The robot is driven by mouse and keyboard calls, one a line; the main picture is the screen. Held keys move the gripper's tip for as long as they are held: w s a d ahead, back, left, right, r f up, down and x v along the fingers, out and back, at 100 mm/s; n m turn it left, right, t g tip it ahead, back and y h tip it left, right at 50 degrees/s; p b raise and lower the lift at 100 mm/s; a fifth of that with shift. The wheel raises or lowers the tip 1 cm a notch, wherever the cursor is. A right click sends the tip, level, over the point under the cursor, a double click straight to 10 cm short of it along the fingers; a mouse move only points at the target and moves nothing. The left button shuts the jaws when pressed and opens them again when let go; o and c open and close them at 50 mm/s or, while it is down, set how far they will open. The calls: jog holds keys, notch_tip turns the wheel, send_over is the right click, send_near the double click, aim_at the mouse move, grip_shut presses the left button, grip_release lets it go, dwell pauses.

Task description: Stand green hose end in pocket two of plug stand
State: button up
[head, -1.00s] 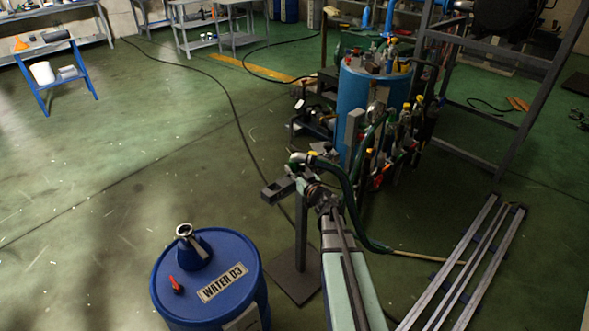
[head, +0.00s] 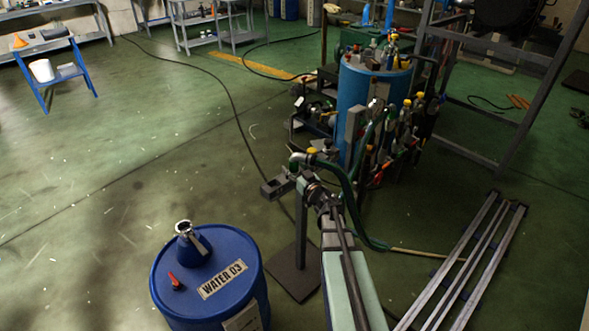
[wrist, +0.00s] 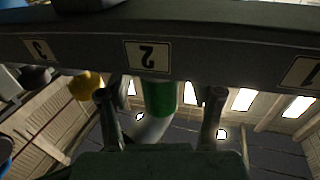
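The plug stand (head: 275,188) is a dark grey bar on a post, left of my gripper in the head view. In the wrist view its bar (wrist: 200,60) crosses the top, with upside-down labels 3, 2 and 1. The green hose end (wrist: 160,97) meets the bar at label 2; its tip is hidden by the bar. In the head view the hose (head: 347,190) arches over beside my gripper (head: 303,182).
A yellow end (wrist: 86,86) sits near label 3. A blue drum marked WATER 03 (head: 210,280) stands at front left. A blue barrel (head: 362,100) with bottles and tools stands behind. Metal rails (head: 465,265) lie at right.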

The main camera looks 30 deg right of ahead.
jog(key=shift+s, duration=0.1)
jog(key=s, duration=1.2)
jog(key=shift+d, duration=0.45)
jog(key=shift+w, duration=0.1)
jog(key=s+d+f+m+g+h, duration=0.4)
jog(key=s+d+f+g+h, duration=0.15)
jog(key=d+f+h, duration=0.35)
jog(key=s+a+f+g+y, duration=0.1)
jog(key=s+a+f+g, duration=0.1)
jog(key=s+f+g, duration=0.3)
jog(key=s+a+f+g+y, duration=0.1)
jog(key=s+a+f+g, duration=0.15)
jog(key=f, duration=0.55)
jog(key=s+a+f+n+g+y+p, duration=0.1)
jog(key=s+a+f+g+y, duration=0.1)
jog(key=s+a, duration=0.7)
jog(key=s+a+f+n+g+y+p, duration=0.1)
jog(key=s+a+f+g+y, duration=0.1)
jog(key=s+a+f+g, duration=0.3)
jog(key=s+a+f+n+g+y+p, duration=0.1)
jog(key=s+a+f+g+p, duration=0.1)
jog(key=s+a, duration=1.2)
jog(key=s+f+g, duration=0.1)
jog(key=s+g, duration=0.1)
jog(key=s, duration=0.1)
jog(key=shift+s+f+g+y, duration=0.25)
jog(key=shift+f+g+y, duration=0.05)
jog(key=shift+g+y, duration=0.1)
